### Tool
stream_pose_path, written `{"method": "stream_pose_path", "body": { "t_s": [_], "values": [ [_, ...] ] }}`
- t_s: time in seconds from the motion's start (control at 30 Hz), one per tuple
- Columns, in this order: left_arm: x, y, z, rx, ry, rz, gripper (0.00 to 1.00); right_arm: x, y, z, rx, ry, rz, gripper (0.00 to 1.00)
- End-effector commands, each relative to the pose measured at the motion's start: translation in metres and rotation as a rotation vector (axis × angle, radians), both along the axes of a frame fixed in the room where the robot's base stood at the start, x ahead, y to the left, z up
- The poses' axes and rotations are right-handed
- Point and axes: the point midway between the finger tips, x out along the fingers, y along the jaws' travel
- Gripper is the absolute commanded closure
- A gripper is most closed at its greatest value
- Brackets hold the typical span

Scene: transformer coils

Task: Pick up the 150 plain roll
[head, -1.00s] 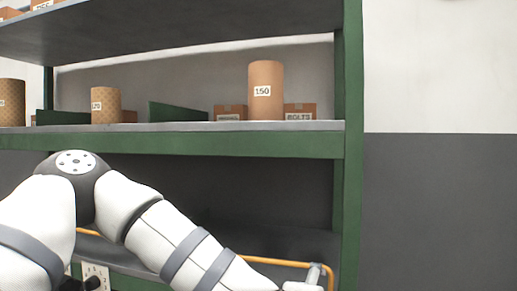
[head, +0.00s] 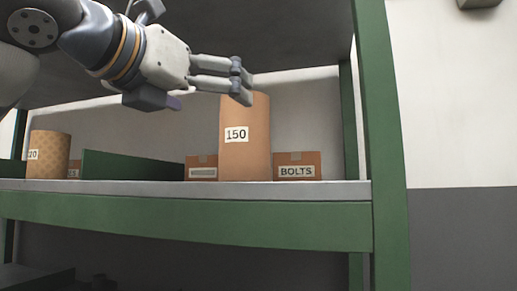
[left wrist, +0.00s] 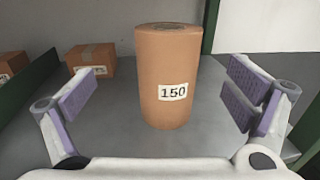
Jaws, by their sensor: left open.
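The 150 plain roll (head: 246,152) is a tall brown cylinder with a white "150" label. It stands upright on the middle shelf (head: 300,190). My left gripper (head: 240,80) is open and empty, at the height of the roll's top edge and in front of it in the head view. In the left wrist view the roll (left wrist: 166,70) stands between the two spread fingers, farther out and apart from both pads. My right gripper is not in view.
A BOLTS box (head: 297,166) is right of the roll, and another small box (head: 201,168) is left of it. A green divider (head: 130,165) and a patterned roll (head: 49,155) are farther left. A green post (head: 385,150) bounds the shelf's right end.

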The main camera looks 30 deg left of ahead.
Motion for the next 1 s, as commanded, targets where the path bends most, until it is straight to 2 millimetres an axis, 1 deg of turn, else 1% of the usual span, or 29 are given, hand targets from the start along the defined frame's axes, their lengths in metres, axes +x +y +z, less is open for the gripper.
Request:
{"method": "stream_pose_path", "body": {
  "t_s": [0.1,0.2,0.37,0.5,0.53,0.6,0.67,0.83,0.87,0.9,0.97,1.0],
  "values": [
    [0.029,0.001,-0.003,0.002,0.007,0.001,0.03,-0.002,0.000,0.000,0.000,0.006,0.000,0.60],
    [0.049,0.003,-0.003,0.003,0.005,0.001,0.03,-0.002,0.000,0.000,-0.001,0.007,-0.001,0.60],
    [0.070,0.002,-0.005,0.006,0.006,0.002,0.03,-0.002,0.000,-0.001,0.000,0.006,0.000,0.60],
    [0.098,-0.003,-0.011,0.007,0.007,0.001,0.03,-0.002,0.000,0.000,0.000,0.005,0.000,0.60],
    [0.102,-0.002,-0.010,0.006,0.004,0.001,0.03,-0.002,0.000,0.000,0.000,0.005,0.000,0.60],
    [0.111,-0.001,-0.010,0.005,0.004,0.001,0.03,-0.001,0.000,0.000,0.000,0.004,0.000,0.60],
    [0.114,-0.001,-0.010,0.005,0.002,0.001,0.03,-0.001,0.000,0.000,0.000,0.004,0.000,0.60],
    [0.115,0.000,-0.009,0.006,0.002,0.001,0.03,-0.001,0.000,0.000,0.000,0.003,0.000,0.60],
    [0.115,0.000,-0.009,0.006,0.002,0.001,0.05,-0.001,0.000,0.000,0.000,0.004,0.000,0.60],
    [0.115,0.000,-0.009,0.006,0.002,0.001,0.14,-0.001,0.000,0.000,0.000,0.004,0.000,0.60],
    [0.115,0.000,-0.009,0.006,0.002,0.001,0.28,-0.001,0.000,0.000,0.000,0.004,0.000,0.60],
    [0.115,0.000,-0.010,0.006,0.002,0.001,0.37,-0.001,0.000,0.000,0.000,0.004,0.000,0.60]
  ]
}}
